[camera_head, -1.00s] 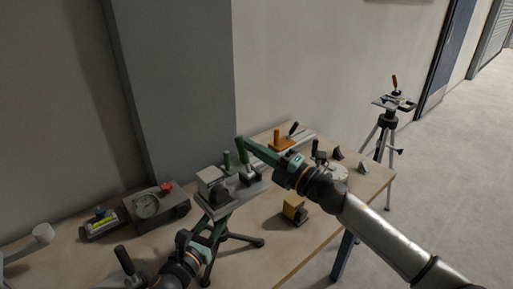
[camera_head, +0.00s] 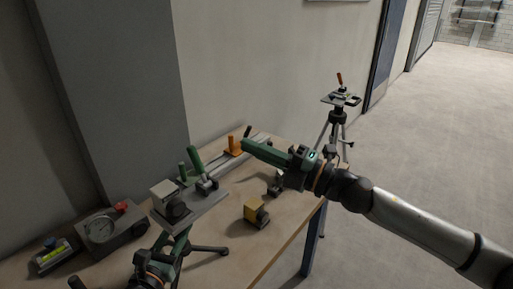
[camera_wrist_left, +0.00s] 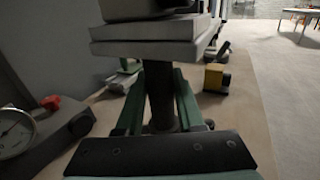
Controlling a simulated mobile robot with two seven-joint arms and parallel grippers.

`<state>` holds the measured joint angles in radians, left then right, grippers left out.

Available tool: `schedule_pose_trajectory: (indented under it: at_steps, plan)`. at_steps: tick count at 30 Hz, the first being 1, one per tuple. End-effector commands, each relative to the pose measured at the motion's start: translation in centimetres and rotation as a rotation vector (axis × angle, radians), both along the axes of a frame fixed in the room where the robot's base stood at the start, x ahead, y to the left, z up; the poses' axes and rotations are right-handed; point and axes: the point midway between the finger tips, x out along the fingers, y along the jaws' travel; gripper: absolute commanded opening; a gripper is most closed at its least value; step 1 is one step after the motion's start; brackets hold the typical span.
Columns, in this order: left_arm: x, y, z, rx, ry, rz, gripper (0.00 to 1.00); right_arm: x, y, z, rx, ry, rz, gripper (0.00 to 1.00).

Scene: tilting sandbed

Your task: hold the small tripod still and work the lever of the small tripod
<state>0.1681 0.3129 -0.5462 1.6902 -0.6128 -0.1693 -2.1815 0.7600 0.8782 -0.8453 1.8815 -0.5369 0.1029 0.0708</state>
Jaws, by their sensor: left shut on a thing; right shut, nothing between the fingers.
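The small tripod stands on the table, its grey top plate (camera_head: 207,208) raised above dark spread legs. A green-handled lever (camera_head: 196,160) rises from a clamp on the plate, leaning left. A shorter green knob (camera_head: 183,172) stands beside it. My left gripper (camera_head: 168,248) is low at the tripod's neck. In the left wrist view its green fingers lie either side of the dark column (camera_wrist_left: 162,95), shut on it below the plate. My right gripper (camera_head: 246,146) is shut and empty, its fingers pointing left, to the right of the lever and apart from it in the picture.
A yellow block (camera_head: 255,211) sits right of the small tripod. A grey gauge box (camera_head: 128,228) and a level (camera_head: 52,256) lie at left. An orange-handled clamp (camera_head: 234,144) is behind. A larger tripod (camera_head: 338,117) stands on the floor beyond the table. Free floor lies right.

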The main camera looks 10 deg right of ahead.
Motion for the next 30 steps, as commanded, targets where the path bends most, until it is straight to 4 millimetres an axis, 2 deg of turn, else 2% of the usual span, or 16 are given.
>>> schedule_pose_trajectory:
  at_steps: [14,15,24,30]
  plan:
    - [-0.04,0.09,-0.28,-0.004,0.008,0.003,0.0,-0.25,-0.3,0.15,0.0,0.0,0.0,0.0]
    - [-0.03,0.1,-0.28,-0.004,0.008,0.003,0.4,-0.25,-0.3,0.15,0.0,0.0,0.0,0.0]
    - [0.01,0.07,-0.1,-0.002,0.003,0.002,0.72,-0.24,-0.3,0.15,0.0,0.0,0.0,0.0]
    - [0.01,0.06,-0.04,-0.001,0.002,0.002,0.72,-0.23,-0.29,0.16,0.0,0.0,0.0,0.0]
